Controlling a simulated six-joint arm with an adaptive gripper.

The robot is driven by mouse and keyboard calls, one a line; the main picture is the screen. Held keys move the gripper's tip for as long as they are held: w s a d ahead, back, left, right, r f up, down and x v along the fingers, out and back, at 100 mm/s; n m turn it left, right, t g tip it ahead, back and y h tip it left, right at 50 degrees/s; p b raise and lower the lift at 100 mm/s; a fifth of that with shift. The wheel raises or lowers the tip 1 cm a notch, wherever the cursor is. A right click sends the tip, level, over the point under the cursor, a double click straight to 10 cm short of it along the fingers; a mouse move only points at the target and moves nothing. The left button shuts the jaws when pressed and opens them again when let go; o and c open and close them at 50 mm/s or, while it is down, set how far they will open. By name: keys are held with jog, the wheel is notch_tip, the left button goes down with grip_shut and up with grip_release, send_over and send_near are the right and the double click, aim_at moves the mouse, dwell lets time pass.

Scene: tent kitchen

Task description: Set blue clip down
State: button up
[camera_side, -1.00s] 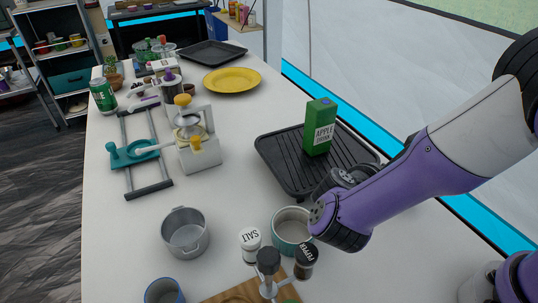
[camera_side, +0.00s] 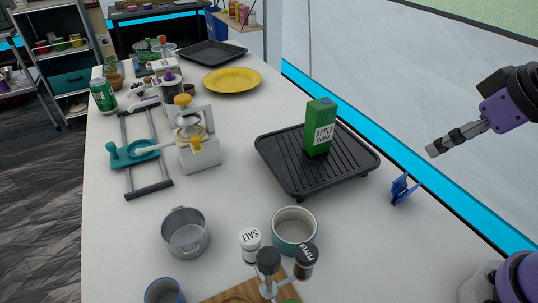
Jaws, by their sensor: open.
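The blue clip (camera_side: 402,188) rests on the white table to the right of the black grill plate, near the table's right edge. My gripper (camera_side: 433,150) is above and to the right of the clip, apart from it. It is open and empty. The fingers point down and left and show nearly edge-on, so the gap between them is hard to see.
A green apple drink carton (camera_side: 320,127) stands on the black grill plate (camera_side: 275,167). A teal ramekin (camera_side: 294,231), salt shaker (camera_side: 250,243), pepper shaker (camera_side: 305,261) and metal pot (camera_side: 185,233) stand nearer. The table right of the ramekin is clear.

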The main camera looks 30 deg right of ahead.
jog(key=n+g, duration=0.2)
jog(key=g, duration=0.4)
send_over(402, 179)
notch_tip(402, 179, down, 6)
jog(key=r, duration=0.1)
jog(key=f, duration=0.5)
jog(key=shift+s+d+f, duration=0.1)
jog(key=shift+s+d, duration=0.15)
jog(key=shift+s, duration=0.05)
jog(key=f, duration=0.5)
jog(key=shift+w+a+f, duration=0.2)
jog(key=shift+w+a, duration=0.1)
jog(key=shift+a, duration=0.1)
jog(key=c, duration=0.9)
